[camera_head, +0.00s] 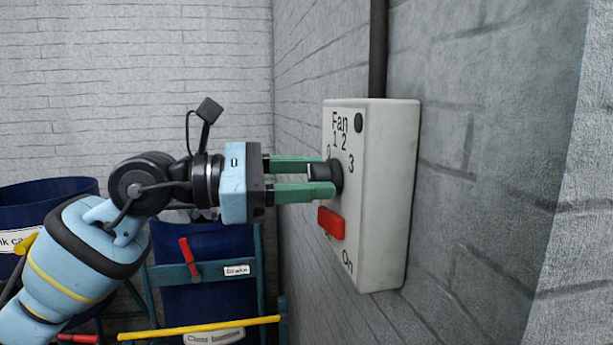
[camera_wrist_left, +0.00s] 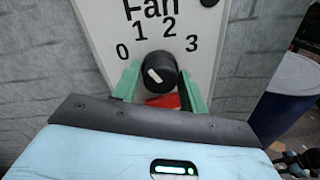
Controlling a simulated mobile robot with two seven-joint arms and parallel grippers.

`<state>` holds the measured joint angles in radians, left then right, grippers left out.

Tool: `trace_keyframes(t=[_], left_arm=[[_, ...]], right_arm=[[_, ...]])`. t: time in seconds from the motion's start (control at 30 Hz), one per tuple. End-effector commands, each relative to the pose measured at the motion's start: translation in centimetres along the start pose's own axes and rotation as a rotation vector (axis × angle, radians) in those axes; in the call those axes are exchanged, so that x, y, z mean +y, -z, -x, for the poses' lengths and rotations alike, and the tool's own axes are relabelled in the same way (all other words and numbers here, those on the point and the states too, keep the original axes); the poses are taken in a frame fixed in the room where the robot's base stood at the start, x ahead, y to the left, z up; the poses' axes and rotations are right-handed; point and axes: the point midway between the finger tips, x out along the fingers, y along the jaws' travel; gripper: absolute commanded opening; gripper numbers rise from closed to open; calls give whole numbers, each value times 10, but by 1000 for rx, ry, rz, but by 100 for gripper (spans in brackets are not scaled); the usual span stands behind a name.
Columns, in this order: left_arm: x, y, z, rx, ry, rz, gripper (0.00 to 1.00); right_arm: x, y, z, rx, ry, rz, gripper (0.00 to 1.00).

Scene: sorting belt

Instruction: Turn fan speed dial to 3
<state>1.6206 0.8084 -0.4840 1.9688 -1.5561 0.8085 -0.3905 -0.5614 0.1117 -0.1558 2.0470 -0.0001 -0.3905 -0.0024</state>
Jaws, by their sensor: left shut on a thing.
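The fan speed dial (camera_head: 325,172) is a black round knob on the front of a pale grey control box (camera_head: 385,190). The digits 0, 1, 2 and 3 stand in an arc around it. In the left wrist view the dial (camera_wrist_left: 162,68) has a white mark on its left part, which seems to point toward the 0 side. My left gripper (camera_head: 322,179) reaches in from the left and is shut on the dial, with one green finger on each side. My right gripper is not in view.
A red switch (camera_head: 331,222) sits just below the dial, above the word "On". A dark round spot (camera_head: 358,122) is beside "Fan". A dark pipe (camera_head: 377,50) rises from the box along the brick wall. Blue bins (camera_head: 205,250) and a yellow bar (camera_head: 200,328) stand at lower left.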

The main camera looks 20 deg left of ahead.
Motion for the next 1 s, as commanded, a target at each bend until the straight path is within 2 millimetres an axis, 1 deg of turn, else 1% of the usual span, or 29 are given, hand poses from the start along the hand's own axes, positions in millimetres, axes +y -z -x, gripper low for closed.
trace_keyframes(t=[0.63,1.0], left_arm=[[-1,0,0,22,-3,-616,20],[-2,0,0,34,-5,-967,20]], right_arm=[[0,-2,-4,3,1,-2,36],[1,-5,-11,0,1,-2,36]])
